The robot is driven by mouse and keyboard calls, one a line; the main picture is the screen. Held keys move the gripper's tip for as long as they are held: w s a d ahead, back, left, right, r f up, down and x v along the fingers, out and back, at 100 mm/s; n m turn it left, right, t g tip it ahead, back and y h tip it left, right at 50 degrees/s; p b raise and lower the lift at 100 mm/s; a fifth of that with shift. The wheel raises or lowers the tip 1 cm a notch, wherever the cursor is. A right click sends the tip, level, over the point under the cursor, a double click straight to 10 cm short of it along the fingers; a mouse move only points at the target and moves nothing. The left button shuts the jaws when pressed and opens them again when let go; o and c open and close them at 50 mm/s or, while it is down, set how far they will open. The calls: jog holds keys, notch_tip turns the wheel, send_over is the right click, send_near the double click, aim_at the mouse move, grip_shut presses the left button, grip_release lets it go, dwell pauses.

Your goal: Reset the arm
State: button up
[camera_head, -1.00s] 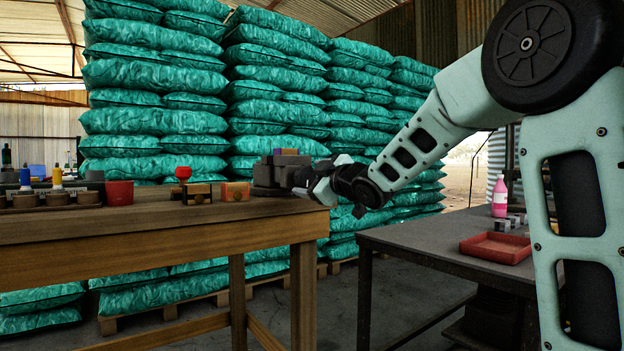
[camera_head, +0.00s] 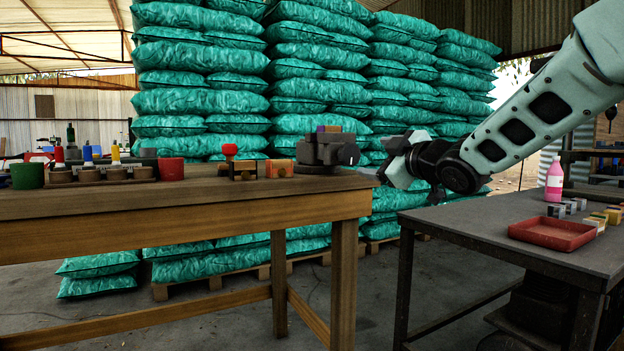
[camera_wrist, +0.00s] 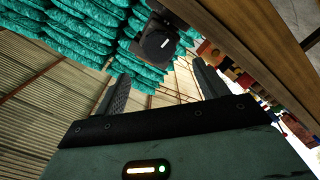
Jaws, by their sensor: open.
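My gripper (camera_head: 382,174) is just off the right end of the wooden table, beside a dark grey vise-like block (camera_head: 327,150) and apart from it. In the wrist view my gripper (camera_wrist: 160,85) has its two dark fingers spread wide with nothing between them. The dark vise (camera_wrist: 158,43) shows beyond the fingers at the table's edge. In the head view the fingertips are small and partly hidden by the gripper body.
The wooden table (camera_head: 180,207) carries red (camera_head: 171,169) and green (camera_head: 27,175) cups and several small items. A grey table (camera_head: 480,225) at right holds a red tray (camera_head: 552,233), a pink bottle (camera_head: 556,180) and small blocks. Stacked green sacks (camera_head: 200,100) stand behind.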

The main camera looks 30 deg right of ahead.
jog(key=s+a+f+m+g, duration=0.1)
jog(key=s+a+f+g, duration=0.15)
jog(key=a+f, duration=0.4)
jog(key=s+a+f+m+g+y, duration=0.1)
jog(key=s+a+f+g, duration=0.15)
jog(key=a+f, duration=0.4)
jog(key=s+a+f+m+g, duration=0.1)
jog(key=s+a+f+g, duration=0.1)
jog(key=a+f+g, duration=0.35)
jog(key=s+a+f+n+g, duration=0.1)
jog(key=s+a+f+g, duration=0.35)
jog(key=s, duration=0.65)
jog(key=s+a+f+g, duration=0.2)
jog(key=s+a+f, duration=0.5)
jog(key=s, duration=0.5)
notch_tip(320, 180, up, 36)
jog(key=s+d+g+h+p, duration=0.1)
jog(key=p, duration=3.6)
jog(key=shift+s, duration=0.3)
jog(key=shift+d+r, duration=0.1)
